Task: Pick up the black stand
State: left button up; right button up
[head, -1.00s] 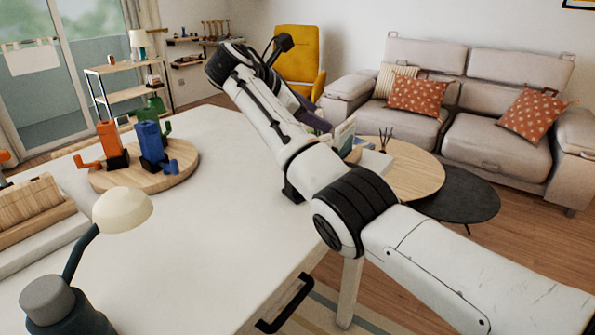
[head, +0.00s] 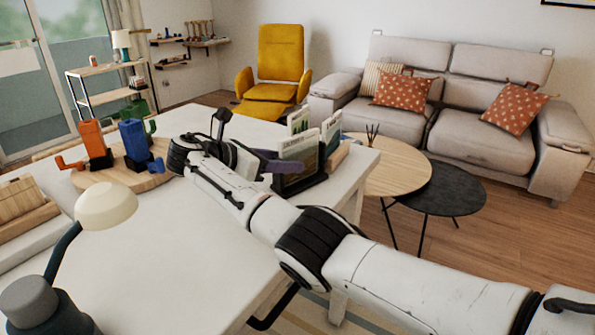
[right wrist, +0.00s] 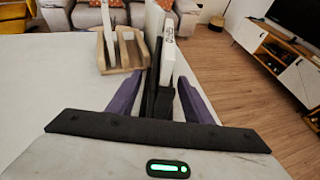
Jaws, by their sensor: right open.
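The black stand (head: 292,183) is on the white table near its right edge and holds several upright booklets (head: 300,150). My right gripper (head: 275,160), with purple fingers, reaches it from the left in the head view and partly hides it. In the right wrist view, the open fingers (right wrist: 161,85) lie on either side of the dark stand (right wrist: 150,95) and a white upright piece. I cannot tell whether either finger touches it. My left gripper is out of view.
A wooden holder (right wrist: 124,56) stands close beside the stand. A round wooden board (head: 120,180) with orange and blue figures lies at the table's far left. A lamp (head: 105,206) stands in front. The white table's (head: 190,260) middle is clear.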

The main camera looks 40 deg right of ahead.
jog(key=x, duration=0.5)
jog(key=shift+d+f, duration=0.3)
jog(key=shift+f, duration=0.05)
grip_shut()
jog(key=shift+r, duration=0.1)
